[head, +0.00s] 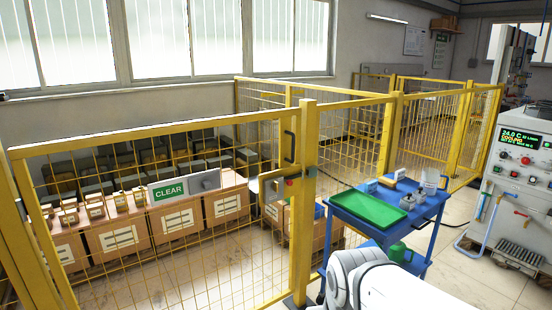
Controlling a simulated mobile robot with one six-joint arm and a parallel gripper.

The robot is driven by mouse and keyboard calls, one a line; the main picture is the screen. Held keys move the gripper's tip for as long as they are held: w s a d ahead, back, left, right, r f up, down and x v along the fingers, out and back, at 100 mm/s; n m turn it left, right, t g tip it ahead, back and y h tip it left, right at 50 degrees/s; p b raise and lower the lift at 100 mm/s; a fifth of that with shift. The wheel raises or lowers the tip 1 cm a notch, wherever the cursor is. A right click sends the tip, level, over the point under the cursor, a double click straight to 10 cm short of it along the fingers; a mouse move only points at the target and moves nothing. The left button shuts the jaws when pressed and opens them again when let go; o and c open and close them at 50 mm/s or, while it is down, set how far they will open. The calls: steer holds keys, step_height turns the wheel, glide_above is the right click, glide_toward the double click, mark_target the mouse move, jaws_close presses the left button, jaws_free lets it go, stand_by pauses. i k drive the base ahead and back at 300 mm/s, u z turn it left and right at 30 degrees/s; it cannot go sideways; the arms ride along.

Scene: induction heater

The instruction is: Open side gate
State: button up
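A yellow mesh gate (167,130) fills the left of the head view, in a yellow frame that meets a thick yellow post (302,200). The gate looks shut against this post. A dark vertical handle (289,147) is on the gate's right edge. A white and green "CLEAR" sign (169,191) shows at the gate's middle. White rounded links of my arm show at the bottom. My gripper is not in view.
A blue cart (385,212) with a green tray (367,209) stands right of the post. A white control cabinet (518,190) is at the far right. Behind the gate are cardboard boxes (118,238) and dark bins. Floor between cart and cabinet is partly clear.

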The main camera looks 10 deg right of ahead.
mark_target(162, 192)
steer(key=u, duration=0.75)
steer(key=i, duration=1.55)
steer(key=z, duration=0.55)
steer(key=i, duration=0.6)
steer(key=z, duration=0.6)
